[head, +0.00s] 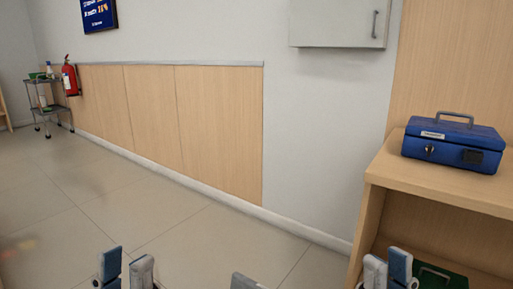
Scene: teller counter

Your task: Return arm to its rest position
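My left gripper (126,270) shows at the bottom edge, left of centre, with only its fingertips in view. My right gripper (387,270) shows at the bottom edge, right of centre, in front of the wooden shelf unit (425,181). Nothing is seen held in either one. Their lower parts are cut off by the frame, and I cannot tell how far the fingers are apart.
A blue cash box (453,145) with a grey handle sits on the shelf unit's top. A green object (440,279) lies in the compartment below, partly hidden. A wall cabinet (338,24), a fire extinguisher (70,78) and a trolley (36,105) stand farther off. The floor (90,215) at left is clear.

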